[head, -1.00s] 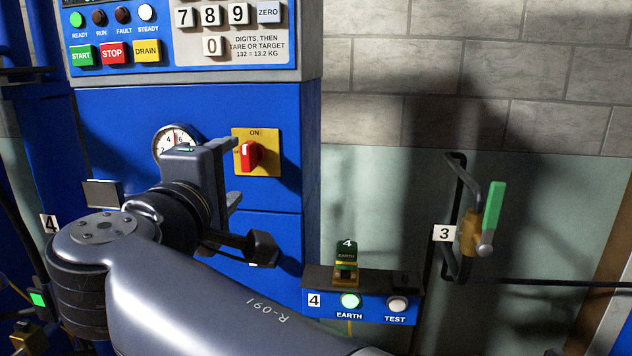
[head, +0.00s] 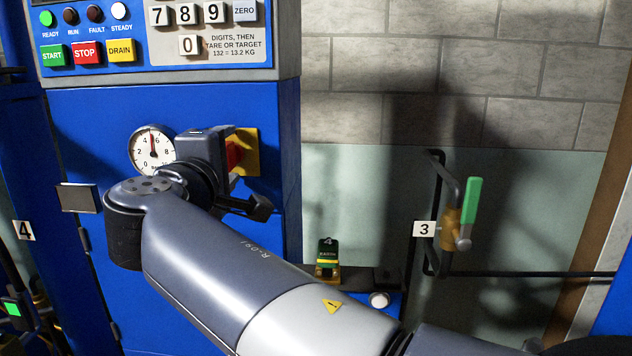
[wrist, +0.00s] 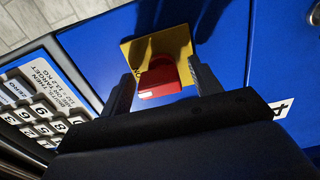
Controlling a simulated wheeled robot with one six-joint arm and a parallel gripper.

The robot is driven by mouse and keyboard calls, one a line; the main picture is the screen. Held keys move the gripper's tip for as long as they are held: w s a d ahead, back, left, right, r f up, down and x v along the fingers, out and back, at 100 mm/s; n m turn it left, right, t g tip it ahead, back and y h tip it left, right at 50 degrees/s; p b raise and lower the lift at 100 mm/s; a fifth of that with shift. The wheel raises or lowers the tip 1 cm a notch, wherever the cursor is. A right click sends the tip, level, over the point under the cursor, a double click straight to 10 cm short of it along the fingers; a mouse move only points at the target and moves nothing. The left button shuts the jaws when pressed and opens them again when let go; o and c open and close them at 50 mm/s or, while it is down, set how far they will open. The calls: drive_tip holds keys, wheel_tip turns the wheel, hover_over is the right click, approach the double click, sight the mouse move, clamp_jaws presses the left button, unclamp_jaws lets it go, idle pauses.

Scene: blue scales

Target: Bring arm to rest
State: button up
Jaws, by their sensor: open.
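My gripper (wrist: 163,88) is open and empty. In the wrist view its two dark fingers stand either side of the red rotary switch (wrist: 158,80) on its yellow plate (wrist: 180,42). I cannot tell how far the fingertips are from the switch. In the head view my gripper (head: 207,148) is in front of the blue cabinet (head: 270,110) and covers much of the red switch (head: 233,155) and its yellow plate. My arm runs from the lower right up to it.
A round gauge (head: 152,150) is left of my gripper, below the button panel (head: 175,45). A green-handled valve (head: 470,200), tagged 3, and pipes are at the right. The EARTH box (head: 328,252) is partly hidden behind my arm. The wall between has free room.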

drive_tip(key=s, duration=1.1)
drive_tip(key=w, duration=1.1)
drive_tip(key=shift+w+r+n+p, duration=0.1)
drive_tip(key=shift+r+n+p, duration=0.2)
drive_tip(key=shift+p, duration=0.35)
drive_tip(key=shift+n+p, duration=0.4)
drive_tip(key=n+p, duration=0.3)
drive_tip(key=p, duration=0.1)
drive_tip(key=shift+n, duration=0.3)
drive_tip(key=n+p, duration=0.4)
drive_tip(key=p, duration=0.1)
drive_tip(key=shift+a+f, duration=0.1)
drive_tip(key=n+p, duration=0.5)
drive_tip(key=p, duration=0.2)
drive_tip(key=n+p, duration=0.2)
drive_tip(key=p, duration=0.1)
drive_tip(key=n+p, duration=0.2)
drive_tip(key=shift+f, duration=0.25)
drive_tip(key=shift+s+a+f, duration=0.1)
drive_tip(key=shift+s, duration=0.45)
